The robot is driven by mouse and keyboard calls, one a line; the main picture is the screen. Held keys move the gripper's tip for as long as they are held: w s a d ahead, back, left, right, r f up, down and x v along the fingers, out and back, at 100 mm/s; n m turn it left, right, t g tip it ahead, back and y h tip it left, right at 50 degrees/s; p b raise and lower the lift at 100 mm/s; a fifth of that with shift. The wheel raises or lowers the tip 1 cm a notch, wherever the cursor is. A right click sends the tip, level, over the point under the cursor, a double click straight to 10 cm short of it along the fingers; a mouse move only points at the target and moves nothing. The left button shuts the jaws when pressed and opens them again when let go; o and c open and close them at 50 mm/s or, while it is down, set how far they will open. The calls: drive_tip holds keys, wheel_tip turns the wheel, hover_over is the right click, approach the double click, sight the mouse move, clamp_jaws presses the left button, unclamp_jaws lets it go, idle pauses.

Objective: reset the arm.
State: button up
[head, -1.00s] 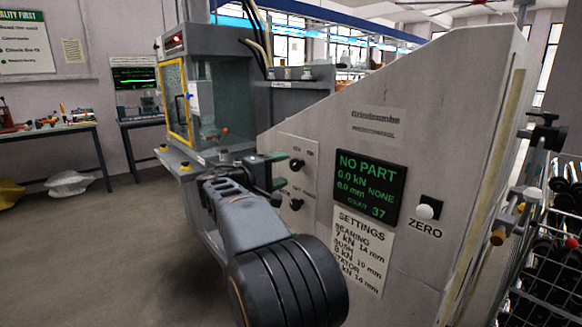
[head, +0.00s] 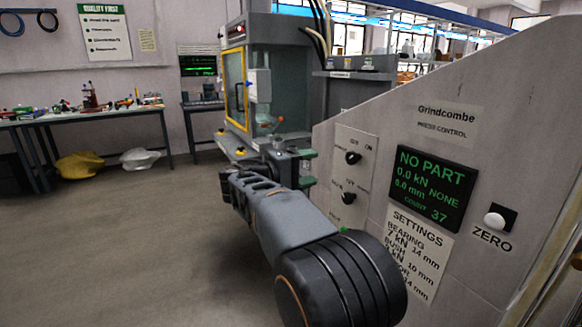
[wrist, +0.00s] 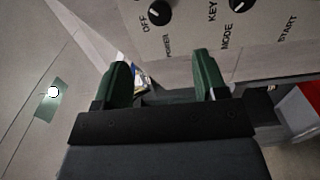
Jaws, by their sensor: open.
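My gripper (wrist: 163,78) shows in the wrist view with its two green fingers wide apart and nothing held between them. In the head view my gripper (head: 308,167) is at the end of my arm, close to the left edge of the press's control panel. The panel carries black knobs; in the wrist view the power knob (wrist: 160,12) and the mode knob (wrist: 240,3) lie just beyond the fingers. Whether a finger touches the panel I cannot tell.
The grey press (head: 430,110) fills the right side, with a display (head: 432,187) reading NO PART and a white zero button (head: 494,221). A yellow-framed guard (head: 235,88) stands behind. A cluttered bench (head: 85,115) is at left. The floor (head: 130,240) at left is clear.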

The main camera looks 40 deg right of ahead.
drive_tip(key=s+a+f+n+t+y+p, duration=0.25)
drive_tip(key=a+f+y+p, duration=0.35)
drive_tip(key=f+y, duration=0.55)
drive_tip(key=s+a+r+t+y+p, duration=0.1)
drive_tip(key=s+a+r+y+p, duration=0.2)
drive_tip(key=a+p, duration=0.4)
drive_tip(key=s+a+r+m+t+y+p, duration=0.1)
drive_tip(key=s+a+r+t+y+p, duration=0.1)
drive_tip(key=s+a+r+p, duration=0.4)
drive_tip(key=s+a+y+p, duration=0.1)
drive_tip(key=a+p, duration=0.1)
drive_tip(key=a, duration=0.1)
drive_tip(key=shift+s+a, duration=0.4)
drive_tip(key=shift+y, duration=0.35)
